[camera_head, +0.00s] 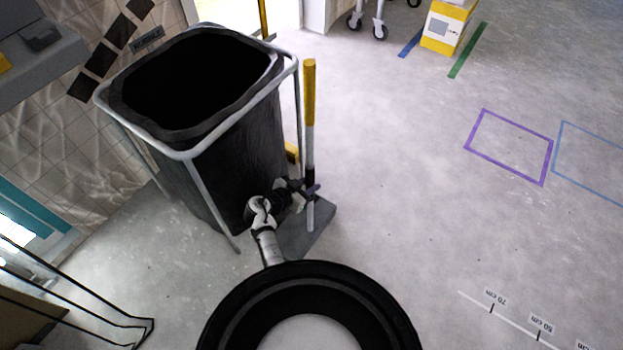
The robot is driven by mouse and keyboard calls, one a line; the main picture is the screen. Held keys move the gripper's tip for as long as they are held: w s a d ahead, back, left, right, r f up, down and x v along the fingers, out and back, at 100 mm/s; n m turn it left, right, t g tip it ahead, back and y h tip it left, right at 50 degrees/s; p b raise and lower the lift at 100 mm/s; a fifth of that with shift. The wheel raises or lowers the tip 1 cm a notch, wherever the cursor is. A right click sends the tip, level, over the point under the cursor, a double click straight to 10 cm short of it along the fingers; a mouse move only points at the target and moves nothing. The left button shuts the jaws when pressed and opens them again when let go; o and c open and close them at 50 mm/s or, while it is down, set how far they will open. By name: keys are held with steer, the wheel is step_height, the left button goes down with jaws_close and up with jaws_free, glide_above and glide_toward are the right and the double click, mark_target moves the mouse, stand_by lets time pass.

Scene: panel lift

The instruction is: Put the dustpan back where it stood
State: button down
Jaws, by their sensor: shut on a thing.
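The dustpan is a long upright handle (309,140) with a yellow top, a grey shaft and a black band, above a flat grey pan (308,229) low by the floor. It is right beside the black bag bin, on the bin's right side. My gripper (308,190) is shut on the handle at its lower, dark part. My arm reaches up to it from the bottom of the picture. The wrist hides part of the pan's left side. I cannot tell whether the pan touches the floor.
The black bag bin (215,165) in a grey tube frame stands close on the left. Purple (545,163) and blue (559,140) taped outlines lie on the open floor at right. A yellow box (441,38) and a wheeled stand (376,25) are at the back. A wire rack (148,321) is lower left.

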steer(key=shift+w+a+r, duration=0.1)
steer(key=shift+w, duration=0.05)
steer(key=shift+f, duration=0.2)
steer(key=c, duration=1.1)
jaws_free()
steer(key=shift+r, duration=0.25)
steer(key=v, duration=1.2)
steer(key=shift+f+b, duration=0.1)
steer(key=shift+b, duration=0.2)
